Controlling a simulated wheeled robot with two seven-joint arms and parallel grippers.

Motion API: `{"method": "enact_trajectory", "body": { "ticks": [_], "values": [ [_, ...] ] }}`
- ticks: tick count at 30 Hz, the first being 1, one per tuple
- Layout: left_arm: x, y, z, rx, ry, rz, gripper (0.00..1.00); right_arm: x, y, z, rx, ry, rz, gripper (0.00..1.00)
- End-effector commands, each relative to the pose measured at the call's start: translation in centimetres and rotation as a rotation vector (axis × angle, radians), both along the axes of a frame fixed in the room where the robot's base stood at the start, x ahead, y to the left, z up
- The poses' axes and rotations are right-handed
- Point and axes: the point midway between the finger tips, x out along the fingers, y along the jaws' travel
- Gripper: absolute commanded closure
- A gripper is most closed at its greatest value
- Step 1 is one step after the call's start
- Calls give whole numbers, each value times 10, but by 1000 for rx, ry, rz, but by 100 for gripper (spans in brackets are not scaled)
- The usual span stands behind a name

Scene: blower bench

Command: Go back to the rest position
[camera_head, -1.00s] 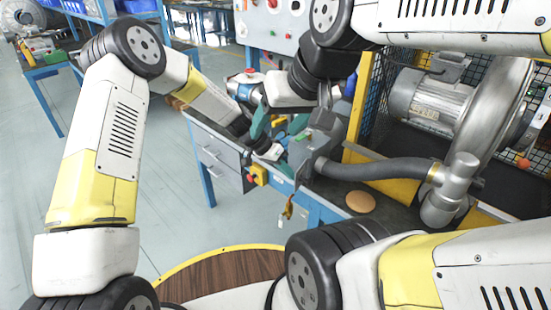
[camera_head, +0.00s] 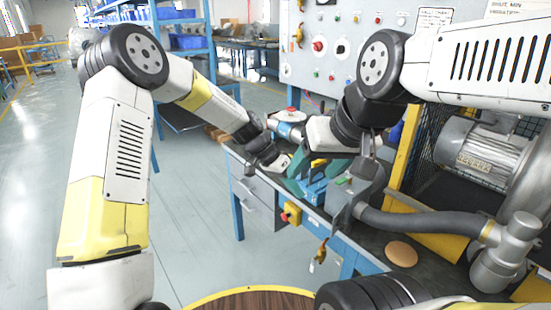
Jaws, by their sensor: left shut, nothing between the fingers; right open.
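My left arm comes in from the left, bends at its elbow and reaches toward the bench. My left gripper (camera_head: 283,163) is at its end, low over the bench's near left edge, beside teal and blue parts; it is shut with nothing seen in it. My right arm comes in from the upper right and bends down and to the left. My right gripper (camera_head: 310,137) is above and right of the left one, pointing left. It is open, though its fingertips are hard to make out against the clutter behind. No separate marker of a rest position shows.
The workbench (camera_head: 262,195) holds a grey hose (camera_head: 425,222), a motor (camera_head: 480,150) and a tan disc (camera_head: 401,254). A yellow box with a red button (camera_head: 290,213) is on its front. A control panel (camera_head: 350,40) stands behind. Open floor (camera_head: 195,220) lies at left.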

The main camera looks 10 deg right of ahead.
Motion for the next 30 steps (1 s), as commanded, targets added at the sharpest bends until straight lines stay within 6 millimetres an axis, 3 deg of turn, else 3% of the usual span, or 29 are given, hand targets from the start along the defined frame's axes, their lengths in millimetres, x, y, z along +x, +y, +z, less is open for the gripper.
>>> {"method": "enact_trajectory", "body": {
  "ticks": [8, 14, 18, 24, 30],
  "values": [
    [-18, 83, 88, 150, -89, 188, 100, 0, 0, 0, 0, 0, 0, 37],
    [-53, 151, 147, 232, -147, 390, 100, 0, 0, 0, 0, 0, 0, 37],
    [-86, 195, 180, 259, -182, 547, 100, 0, 0, 0, 0, 0, 0, 37],
    [-142, 250, 211, 253, -218, 781, 100, 0, 0, 0, 0, 0, 0, 37],
    [-192, 287, 220, 209, -235, 976, 100, 0, 0, 0, 0, 0, 0, 37]
  ]
}}
